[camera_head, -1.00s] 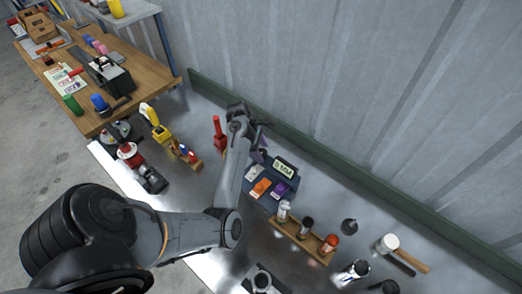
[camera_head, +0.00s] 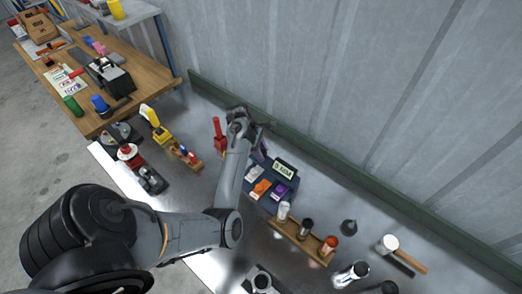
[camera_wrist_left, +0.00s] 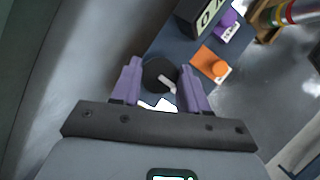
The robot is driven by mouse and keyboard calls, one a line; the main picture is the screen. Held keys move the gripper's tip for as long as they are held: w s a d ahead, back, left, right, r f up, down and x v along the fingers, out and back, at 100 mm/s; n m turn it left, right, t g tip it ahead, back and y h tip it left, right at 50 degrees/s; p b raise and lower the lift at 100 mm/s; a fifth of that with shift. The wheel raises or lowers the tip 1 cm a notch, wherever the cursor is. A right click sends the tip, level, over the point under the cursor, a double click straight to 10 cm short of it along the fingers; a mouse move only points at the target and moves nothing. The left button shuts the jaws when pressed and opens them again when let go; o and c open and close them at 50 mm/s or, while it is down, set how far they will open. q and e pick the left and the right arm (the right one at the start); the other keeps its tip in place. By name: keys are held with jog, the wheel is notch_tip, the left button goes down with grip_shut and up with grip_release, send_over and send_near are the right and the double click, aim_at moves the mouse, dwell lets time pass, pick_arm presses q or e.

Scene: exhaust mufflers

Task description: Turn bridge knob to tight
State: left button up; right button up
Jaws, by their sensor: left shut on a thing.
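The bridge is a dark blue box (camera_head: 288,184) with a lit number display (camera_head: 283,171), standing on the metal bench near the back wall. An orange piece (camera_head: 262,187) and a purple piece (camera_head: 279,189) sit on its front. A round black knob (camera_wrist_left: 157,74) with a white pointer (camera_wrist_left: 167,85) shows in the left wrist view. My left gripper (camera_wrist_left: 160,80) has its purple fingers shut on this knob, one at each side. In the head view my left gripper (camera_head: 261,151) is at the box's left end, and my arm hides the knob.
A wooden rack (camera_head: 299,240) with several cylinders stands in front of the box. A red-handled tool (camera_head: 218,133) stands left of my wrist. A white-headed mallet (camera_head: 388,244) lies at right. The green rail (camera_head: 330,165) runs along the wall behind.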

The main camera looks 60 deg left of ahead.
pick_arm(q)
jog(key=m+p, duration=0.1)
jog(key=p, duration=0.1)
jog(key=m+g+h+p, duration=0.1)
jog(key=m+p, duration=0.3)
jog(key=shift+w+r+g, duration=0.1)
jog(key=shift+r+g, duration=0.2)
jog(key=shift+a+m+g+h+p, duration=0.1)
jog(key=shift+m+g+h+p, duration=0.25)
jog(key=shift+m+p, duration=0.6)
jog(key=m+g+p, duration=0.2)
jog(key=m, duration=0.2)
jog(key=shift+w+f, duration=0.1)
jog(key=shift+f, duration=0.05)
jog(key=m+g+y+p, duration=0.1)
jog(key=m, duration=0.3)
jog(key=shift+w+f+m+g, duration=0.1)
jog(key=shift+m+g, duration=0.35)
jog(key=shift+m, duration=1)
jog(key=o, duration=1.1)
jog(key=shift+c, duration=0.2)
jog(key=shift+y+p, duration=0.25)
jog(key=shift+p, duration=0.05)
